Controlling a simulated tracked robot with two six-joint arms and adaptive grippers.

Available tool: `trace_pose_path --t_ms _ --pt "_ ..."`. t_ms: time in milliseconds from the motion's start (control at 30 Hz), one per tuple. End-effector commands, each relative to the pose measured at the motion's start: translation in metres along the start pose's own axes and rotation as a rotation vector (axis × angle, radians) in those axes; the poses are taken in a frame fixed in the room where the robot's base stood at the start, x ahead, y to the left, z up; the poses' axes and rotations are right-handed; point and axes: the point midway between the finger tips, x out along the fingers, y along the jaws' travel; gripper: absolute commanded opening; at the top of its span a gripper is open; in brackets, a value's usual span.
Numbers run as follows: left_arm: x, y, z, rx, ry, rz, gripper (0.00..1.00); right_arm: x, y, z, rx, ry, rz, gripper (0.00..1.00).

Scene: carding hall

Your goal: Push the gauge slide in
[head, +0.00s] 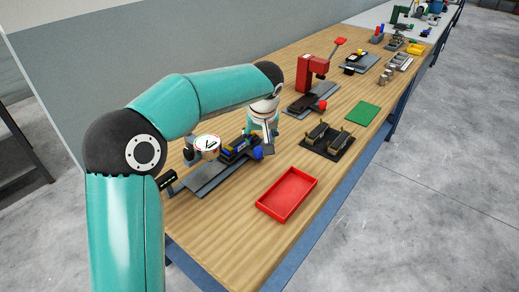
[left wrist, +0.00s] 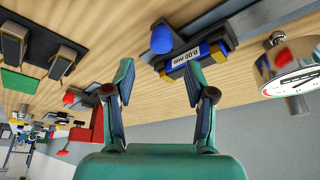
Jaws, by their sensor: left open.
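The gauge fixture has a grey base plate (head: 205,181) near the front left of the bench. A dark and blue carriage (head: 238,148), which looks like the gauge slide, sits toward its far end. In the left wrist view this carriage carries a small readout (left wrist: 187,58) showing digits. A blue knob (head: 258,153) is at its end; it also shows in the left wrist view (left wrist: 162,38). A round dial gauge (head: 207,144) stands beside the carriage. My left gripper (head: 263,131) is open and empty, its fingertips close to the carriage and knob; contact is unclear. My right gripper is not visible.
An empty red tray (head: 287,193) lies right of the fixture. A dark block stand (head: 328,140), a green mat (head: 362,113) and a red press (head: 310,72) stand farther along. A grey wall (head: 100,60) runs behind the bench. Bare wood lies around the tray.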

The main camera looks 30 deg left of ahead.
Motion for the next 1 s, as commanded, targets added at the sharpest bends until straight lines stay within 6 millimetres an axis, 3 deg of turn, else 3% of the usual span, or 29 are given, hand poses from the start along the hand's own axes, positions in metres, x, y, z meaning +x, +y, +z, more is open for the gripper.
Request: trace_pose_path --t_ms 100,300,500,800,1000 --pt "0.026 -0.002 0.001 -0.002 -0.004 -0.003 0.55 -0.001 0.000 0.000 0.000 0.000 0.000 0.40" --pt "0.057 -0.002 0.000 -0.002 -0.002 -0.002 0.55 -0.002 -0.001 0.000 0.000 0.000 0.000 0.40" --pt "0.071 -0.002 0.000 -0.003 -0.001 -0.001 0.55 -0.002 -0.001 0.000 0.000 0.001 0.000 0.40" --pt "0.072 -0.002 0.000 -0.003 0.000 -0.001 0.55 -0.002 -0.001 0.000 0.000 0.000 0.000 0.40" --pt "0.072 -0.002 0.000 -0.003 0.000 -0.001 0.22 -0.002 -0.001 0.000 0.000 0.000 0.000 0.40"
